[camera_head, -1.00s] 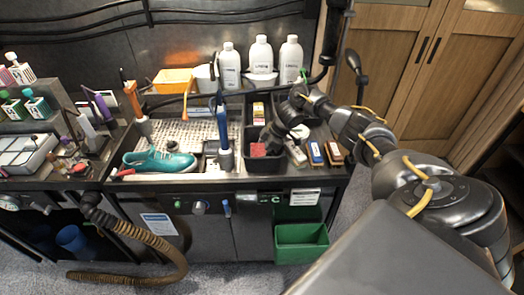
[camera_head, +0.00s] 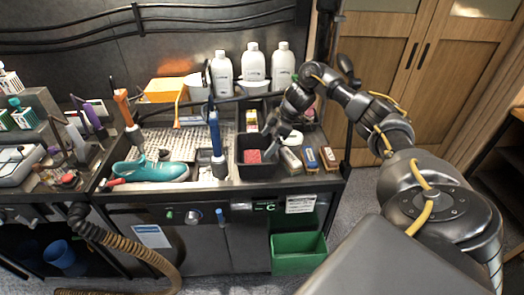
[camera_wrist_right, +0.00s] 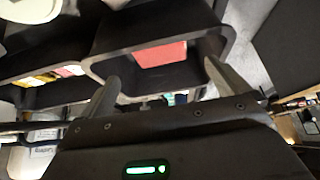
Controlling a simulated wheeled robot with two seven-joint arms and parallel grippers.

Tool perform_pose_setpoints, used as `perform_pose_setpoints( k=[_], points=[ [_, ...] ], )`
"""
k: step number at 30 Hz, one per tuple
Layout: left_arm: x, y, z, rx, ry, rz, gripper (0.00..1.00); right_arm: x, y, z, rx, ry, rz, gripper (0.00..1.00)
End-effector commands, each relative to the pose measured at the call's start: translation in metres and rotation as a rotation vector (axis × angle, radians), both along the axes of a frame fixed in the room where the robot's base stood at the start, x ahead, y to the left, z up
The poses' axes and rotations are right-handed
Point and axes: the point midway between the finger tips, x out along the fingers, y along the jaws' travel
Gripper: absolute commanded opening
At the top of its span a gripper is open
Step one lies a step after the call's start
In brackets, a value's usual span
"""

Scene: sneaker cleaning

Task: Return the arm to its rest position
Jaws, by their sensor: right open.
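My right arm (camera_head: 385,135) comes in from the right and reaches over the workbench. My right gripper (camera_head: 272,140) is at a black bin that holds a red block (camera_head: 253,156). In the right wrist view, my right gripper (camera_wrist_right: 160,85) has its two fingers wide apart with nothing between them. The black bin (camera_wrist_right: 100,68) and the red block (camera_wrist_right: 161,54) show just beyond the fingertips. My left gripper is not in view.
A teal sneaker (camera_head: 150,172) lies at the front of the sink area. White bottles (camera_head: 252,62) stand at the back. Brushes (camera_head: 310,158) lie right of the black bin. A green bin (camera_head: 298,252) is below the bench edge. Open floor lies to the right.

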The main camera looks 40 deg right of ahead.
Motion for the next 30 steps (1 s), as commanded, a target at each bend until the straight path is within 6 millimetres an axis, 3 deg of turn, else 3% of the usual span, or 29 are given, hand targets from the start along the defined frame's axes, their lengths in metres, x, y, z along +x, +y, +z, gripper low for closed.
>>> perform_pose_setpoints(
  k=[6, 23, 30],
  points=[
    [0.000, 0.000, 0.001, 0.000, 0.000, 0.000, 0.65, -0.004, -0.005, 0.011, 0.001, 0.001, 0.000, 1.00],
    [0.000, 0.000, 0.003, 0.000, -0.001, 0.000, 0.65, -0.004, -0.005, 0.013, 0.001, 0.001, 0.000, 1.00],
    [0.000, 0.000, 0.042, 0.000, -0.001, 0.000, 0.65, -0.004, -0.005, 0.052, 0.001, 0.001, 0.000, 1.00]
  ],
)
